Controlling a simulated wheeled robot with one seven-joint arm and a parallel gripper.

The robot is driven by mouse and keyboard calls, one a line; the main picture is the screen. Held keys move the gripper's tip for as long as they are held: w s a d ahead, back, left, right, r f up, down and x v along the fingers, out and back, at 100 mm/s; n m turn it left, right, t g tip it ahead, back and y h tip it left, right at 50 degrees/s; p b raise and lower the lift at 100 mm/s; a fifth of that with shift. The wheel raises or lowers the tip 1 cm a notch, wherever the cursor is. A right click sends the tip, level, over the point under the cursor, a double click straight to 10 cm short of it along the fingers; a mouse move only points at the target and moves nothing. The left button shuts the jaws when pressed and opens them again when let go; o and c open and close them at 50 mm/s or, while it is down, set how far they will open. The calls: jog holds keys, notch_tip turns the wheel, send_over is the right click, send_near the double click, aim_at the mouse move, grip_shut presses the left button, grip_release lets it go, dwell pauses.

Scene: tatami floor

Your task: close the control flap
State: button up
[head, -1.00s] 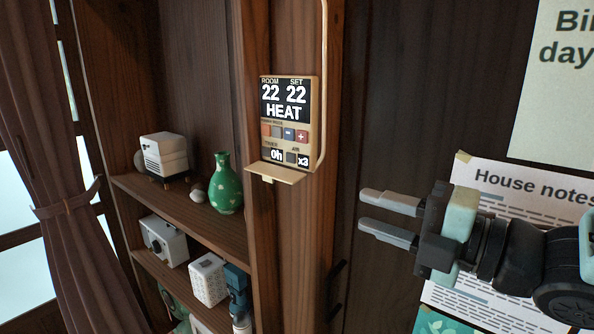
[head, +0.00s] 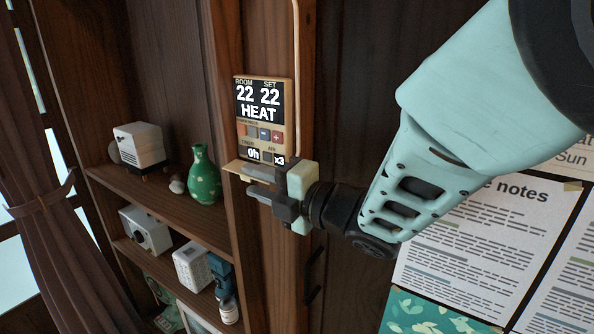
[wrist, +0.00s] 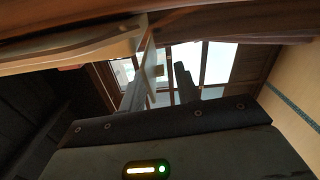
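The tan control panel (head: 262,118) is on the wooden post in the head view; its screen reads ROOM 22, SET 22, HEAT. Its control flap (head: 235,168) is open, sticking out like a small shelf below the buttons. My gripper (head: 256,182) is at the panel's lower edge, fingers pointing left, one above the other and apart, with nothing held. The upper finger overlaps the flap and hides part of it. In the wrist view, the flap (wrist: 148,58) stands close by the left finger of my gripper (wrist: 158,82); I cannot tell if they touch.
A pale pipe (head: 296,80) runs up from the panel's right side. Shelves at left hold a green vase (head: 204,175), a white box-like device (head: 140,146) and other small things. Paper notes (head: 480,250) hang on the dark wall at right. A curtain (head: 60,240) hangs at far left.

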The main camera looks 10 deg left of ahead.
jog(key=shift+w+a, duration=0.1)
jog(key=shift+a, duration=0.2)
